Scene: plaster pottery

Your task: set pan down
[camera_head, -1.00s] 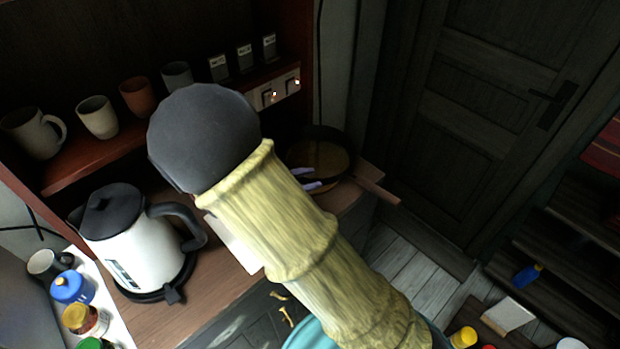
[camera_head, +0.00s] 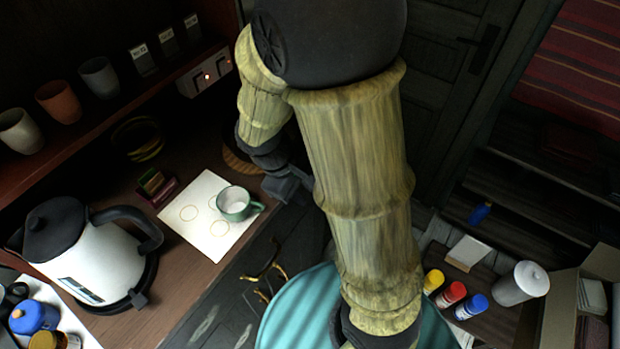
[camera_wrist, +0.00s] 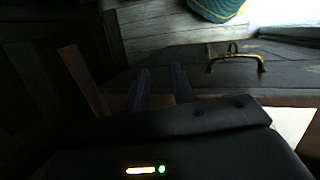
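The pan (camera_head: 238,160) is at the back right end of the wooden counter (camera_head: 185,255). Only its brown, round edge shows in the head view; my arm hides most of it. A wooden bar that looks like its handle (camera_wrist: 82,80) shows in the wrist view, left of my fingers. My gripper (camera_head: 290,187) is low at the counter's right edge, beside the pan. In the wrist view my gripper's two dark fingers (camera_wrist: 160,75) stand apart with a gap between them. The handle lies outside this gap, and I see nothing held.
A green cup (camera_head: 236,204) stands on a white sheet (camera_head: 187,190), near my gripper. A white kettle (camera_head: 85,262) is at the left. A drawer handle (camera_wrist: 236,62) juts from the dark cabinet front. Jars and a box stand at the lower right.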

